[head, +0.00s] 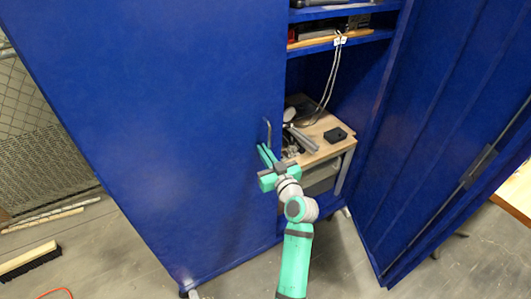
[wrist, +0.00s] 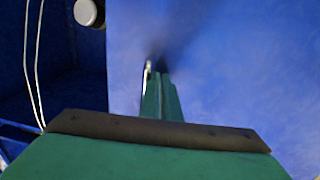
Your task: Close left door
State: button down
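The left door (head: 160,120) of the blue cabinet spans the left half of the front and looks flush or nearly flush with it. It fills the right of the wrist view (wrist: 235,70). Its grey bar handle (head: 267,130) is near its right edge; a thin pale part of the handle (wrist: 147,73) shows beside the left fingertip in the wrist view. My gripper (head: 264,153) is at the door's face, just below the handle in the head view. Its green fingers (wrist: 162,92) are together, with tips at or close to the door. I see nothing clearly between them.
The right door (head: 450,130) stands wide open. Inside the cabinet are a shelf (head: 340,40) with hanging white cables and a small wooden table (head: 318,133) holding tools. A broom head (head: 30,262) lies on the floor at left. The floor in front is mostly clear.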

jog(key=d+v, duration=0.1)
jog(key=v, duration=0.9)
jog(key=s+a+f+m+g+h, duration=0.1)
jog(key=s+f+m+h, duration=0.2)
jog(key=s+f, duration=0.7)
jog(key=s+a+f+m+h, duration=0.2)
jog(key=s+f+m+h, duration=0.15)
jog(key=s+f, duration=0.65)
jog(key=s+a+r+n, duration=0.1)
jog(key=s+r, duration=0.2)
jog(key=s, duration=0.9)
jog(key=s+a+r, duration=0.1)
jog(key=s+r, duration=0.2)
jog(key=s, duration=1)
jog(key=shift+r+n+h, duration=0.35)
jog(key=shift+r+h, duration=0.05)
jog(key=shift+h, duration=0.05)
jog(key=shift+d, duration=0.2)
